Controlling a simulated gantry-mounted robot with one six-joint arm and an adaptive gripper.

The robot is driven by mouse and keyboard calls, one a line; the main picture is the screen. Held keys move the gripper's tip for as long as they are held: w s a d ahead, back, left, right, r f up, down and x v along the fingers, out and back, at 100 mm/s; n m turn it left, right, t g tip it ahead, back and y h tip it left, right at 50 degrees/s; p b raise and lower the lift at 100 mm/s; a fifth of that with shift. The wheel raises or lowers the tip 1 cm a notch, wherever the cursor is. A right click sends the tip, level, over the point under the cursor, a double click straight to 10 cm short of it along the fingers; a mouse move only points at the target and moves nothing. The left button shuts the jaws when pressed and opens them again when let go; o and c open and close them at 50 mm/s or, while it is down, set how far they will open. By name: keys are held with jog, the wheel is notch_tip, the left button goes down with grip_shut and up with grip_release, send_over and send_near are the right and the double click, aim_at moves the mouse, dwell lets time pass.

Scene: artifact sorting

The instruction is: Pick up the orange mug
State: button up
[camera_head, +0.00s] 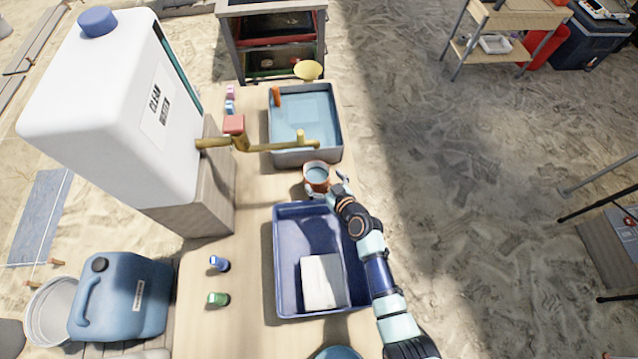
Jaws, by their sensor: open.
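The orange mug (316,184) stands on the wooden table between the grey basin and the blue tray. Its inside looks pale blue-grey. My gripper (341,183) is open at the mug's right side, very close to it. I cannot tell whether the fingers touch the mug, and the far finger is hard to make out. My arm reaches up from the bottom right, over the right edge of the blue tray.
A grey basin (334,154) of water lies behind the mug, with a brass tap (270,147) over it. A blue tray (284,290) holding a white block (322,280) is in front. A large white water container (110,130) stands left. Small bottles (219,263) stand on the table.

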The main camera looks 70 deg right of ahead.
aim_at(311, 166)
jog(key=x, duration=0.3)
jog(key=shift+w+d+r+b, duration=0.1)
jog(key=shift+w+d+b, duration=0.1)
jog(key=shift+w+b, duration=0.1)
jog(key=c, duration=1.6)
jog(key=shift+r, duration=0.15)
jog(key=shift+c, duration=0.3)
